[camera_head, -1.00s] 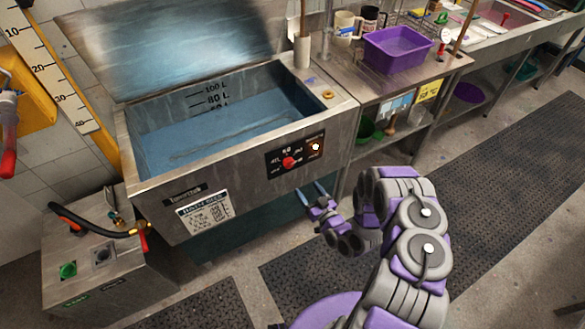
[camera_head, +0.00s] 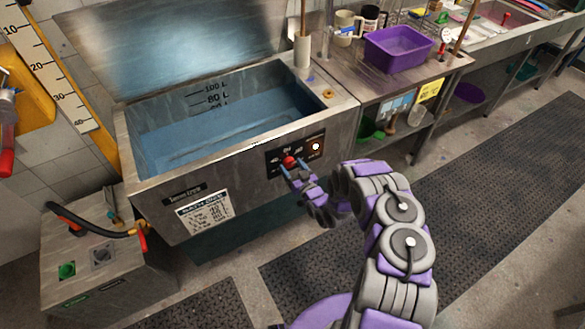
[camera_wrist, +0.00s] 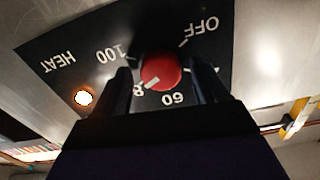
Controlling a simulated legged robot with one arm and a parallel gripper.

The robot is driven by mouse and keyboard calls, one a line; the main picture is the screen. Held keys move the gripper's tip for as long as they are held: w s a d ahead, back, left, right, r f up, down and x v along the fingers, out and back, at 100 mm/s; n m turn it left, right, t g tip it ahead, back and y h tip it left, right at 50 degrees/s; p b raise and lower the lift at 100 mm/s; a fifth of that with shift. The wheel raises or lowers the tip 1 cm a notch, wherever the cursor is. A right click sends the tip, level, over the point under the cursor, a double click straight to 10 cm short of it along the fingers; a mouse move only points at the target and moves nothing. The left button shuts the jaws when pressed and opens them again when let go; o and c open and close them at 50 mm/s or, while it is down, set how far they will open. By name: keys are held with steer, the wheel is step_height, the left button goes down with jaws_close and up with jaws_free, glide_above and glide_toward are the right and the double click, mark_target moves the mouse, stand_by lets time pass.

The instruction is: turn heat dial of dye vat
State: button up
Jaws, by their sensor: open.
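The dye vat (camera_head: 240,165) is a steel tank of blue liquid with its lid raised. On its front is a black heat panel with a red dial (camera_head: 289,161). In the wrist view the red dial (camera_wrist: 160,72) sits between the two dark fingers of my gripper (camera_wrist: 165,88), among the marks OFF, 60 and 100, with its white pointer toward a partly hidden mark beginning with 8. My gripper (camera_head: 289,168) is open, its fingers on either side of the dial. I cannot tell whether they touch it. A lit lamp (camera_wrist: 83,97) shows beside the word HEAT.
A steel bench with a purple tub (camera_head: 398,49) stands right of the vat. A grey box (camera_head: 100,265) with a green button and a hose stands at lower left. Dark mats (camera_head: 480,160) cover open floor to the right.

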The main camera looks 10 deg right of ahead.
steer(key=c, duration=1.1)
steer(key=shift+o, duration=0.2)
steer(key=shift+f+n+b, duration=0.15)
steer(key=shift+n+b, duration=0.15)
steer(key=shift+b, duration=0.1)
steer(key=shift+n, duration=0.3)
steer(key=o, duration=1.1)
steer(key=shift+c, duration=0.2)
steer(key=shift+s, duration=0.1)
steer(key=v, duration=1.7)
